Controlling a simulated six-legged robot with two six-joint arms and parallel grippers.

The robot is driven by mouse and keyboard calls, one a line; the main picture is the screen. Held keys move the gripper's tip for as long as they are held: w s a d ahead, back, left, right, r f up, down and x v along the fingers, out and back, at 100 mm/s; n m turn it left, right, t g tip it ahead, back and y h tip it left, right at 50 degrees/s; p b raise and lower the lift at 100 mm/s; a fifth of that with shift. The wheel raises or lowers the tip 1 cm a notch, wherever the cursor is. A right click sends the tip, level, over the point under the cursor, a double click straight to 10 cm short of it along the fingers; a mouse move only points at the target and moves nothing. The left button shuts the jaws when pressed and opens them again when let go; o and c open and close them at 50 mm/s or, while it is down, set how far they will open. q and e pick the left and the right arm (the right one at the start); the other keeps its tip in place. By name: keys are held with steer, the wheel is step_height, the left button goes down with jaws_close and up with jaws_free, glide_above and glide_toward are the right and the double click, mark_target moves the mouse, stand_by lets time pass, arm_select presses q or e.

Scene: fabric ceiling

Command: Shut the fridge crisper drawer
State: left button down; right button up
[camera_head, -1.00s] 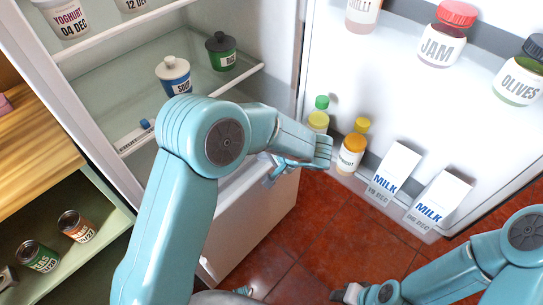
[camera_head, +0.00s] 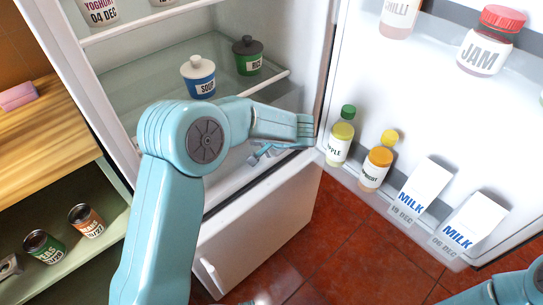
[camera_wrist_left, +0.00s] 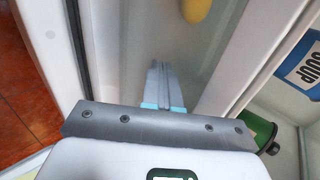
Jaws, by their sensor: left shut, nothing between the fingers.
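The fridge stands open. The crisper drawer (camera_head: 225,183) appears as a pale, see-through-fronted part low in the fridge, largely hidden behind my left arm; I cannot tell how far out it sits. My left gripper (camera_head: 262,154) is shut and empty in front of it. In the left wrist view, the shut fingers (camera_wrist_left: 163,85) point at a cloudy clear panel (camera_wrist_left: 135,35), with a yellow round item (camera_wrist_left: 195,14) showing there. I cannot tell whether they touch the panel. Of my right side, only part of the arm shows at the lower right; its fingers are out of view.
The open fridge door (camera_head: 350,95) on the right holds bottles, jars and milk cartons (camera_head: 423,188). A soup pot (camera_head: 199,77) and a green pot (camera_head: 248,55) stand on the shelf above. A white lower panel (camera_head: 260,235) faces the red tiled floor. A cabinet with cans stands left.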

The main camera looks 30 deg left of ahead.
arm_select(q)
steer(key=w+a, duration=0.2)
steer(key=a, duration=0.4)
steer(key=shift+w+a+r+b, duration=0.15)
steer(key=shift+w+a+b, duration=0.1)
steer(key=shift+w+b, duration=0.15)
steer(key=shift+a+r, duration=0.1)
steer(key=shift+a, duration=0.05)
